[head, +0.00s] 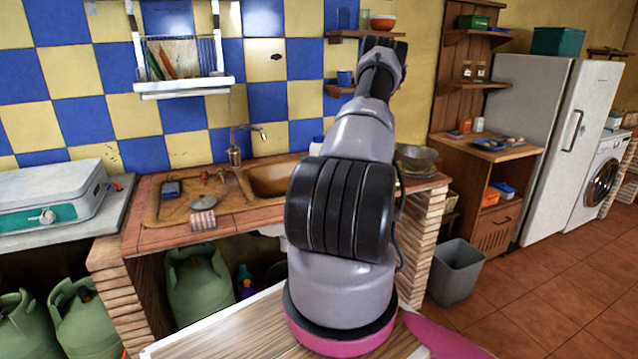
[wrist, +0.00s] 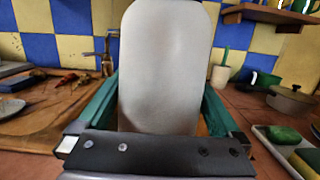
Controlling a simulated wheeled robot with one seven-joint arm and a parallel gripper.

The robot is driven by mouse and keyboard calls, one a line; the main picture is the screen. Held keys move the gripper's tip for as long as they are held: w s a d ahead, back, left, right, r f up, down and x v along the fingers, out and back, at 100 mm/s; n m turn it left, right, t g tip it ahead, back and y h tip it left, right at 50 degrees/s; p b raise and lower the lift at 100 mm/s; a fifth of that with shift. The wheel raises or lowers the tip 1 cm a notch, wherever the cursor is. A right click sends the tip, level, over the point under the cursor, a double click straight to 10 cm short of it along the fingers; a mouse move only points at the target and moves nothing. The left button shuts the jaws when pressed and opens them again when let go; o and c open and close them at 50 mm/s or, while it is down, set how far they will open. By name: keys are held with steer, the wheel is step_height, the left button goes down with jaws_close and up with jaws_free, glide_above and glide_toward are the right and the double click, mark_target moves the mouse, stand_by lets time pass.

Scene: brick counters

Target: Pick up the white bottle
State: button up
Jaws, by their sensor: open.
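The white bottle (wrist: 165,60) fills the middle of the wrist view, a plain pale body with rounded upper corners. It stands upright, and its top reaches the picture's upper edge. My gripper (wrist: 160,105) is open, with one green finger on each side of the bottle's lower part. I cannot tell whether either finger touches it. The dark gripper bar hides the bottle's base. In the head view my arm hides the gripper. A small white and blue thing (head: 316,146) shows just left of the arm by the sink; I cannot tell whether it is the bottle.
The sink (head: 275,180) and its tap (head: 236,150) lie left of my arm. In the wrist view, a pot (wrist: 292,102) and a tray (wrist: 270,143) with a green and yellow sponge (wrist: 285,135) are to the right. A wall shelf (wrist: 268,14) is above right.

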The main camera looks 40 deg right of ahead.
steer(key=c, duration=1)
steer(key=shift+r, duration=0.1)
